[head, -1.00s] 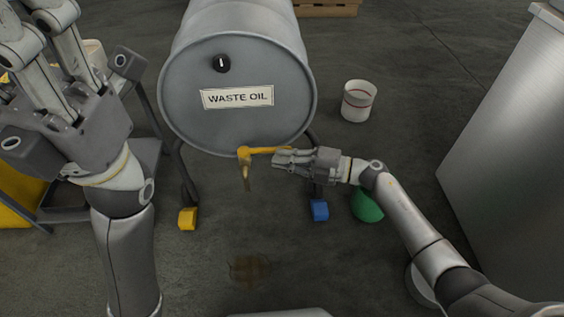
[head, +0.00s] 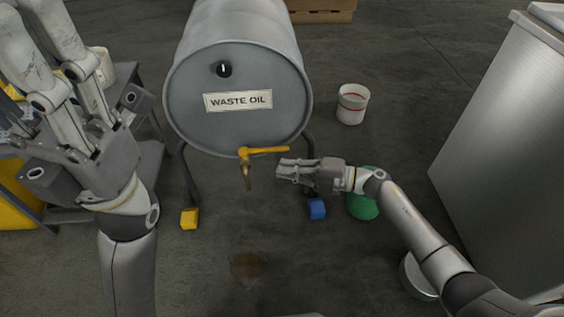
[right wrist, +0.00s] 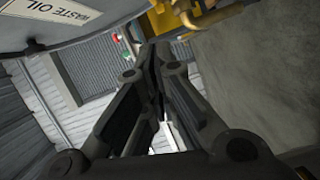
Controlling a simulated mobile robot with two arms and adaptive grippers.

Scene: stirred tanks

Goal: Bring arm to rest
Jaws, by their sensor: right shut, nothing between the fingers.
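My right gripper (head: 281,171) is shut and empty. In the head view it shows just below and to the right of the yellow tap handle (head: 268,150), apart from it in the picture. The handle points right, and the tap spout (head: 247,178) hangs below the grey waste oil drum (head: 238,122). In the right wrist view the fingers (right wrist: 157,55) are together, with the drum (right wrist: 100,28) and yellow tap parts (right wrist: 205,15) beyond. My left gripper (head: 50,55) is raised large at the left; its fingertips are cut off, so its opening is unclear.
A dark stain (head: 248,268) lies on the floor below the tap. A white bucket with a red band (head: 352,104) stands right of the drum. A green object (head: 363,206) is partly behind my right arm. A metal cabinet (head: 500,150) fills the right side. A dark stand (head: 150,165) is at left.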

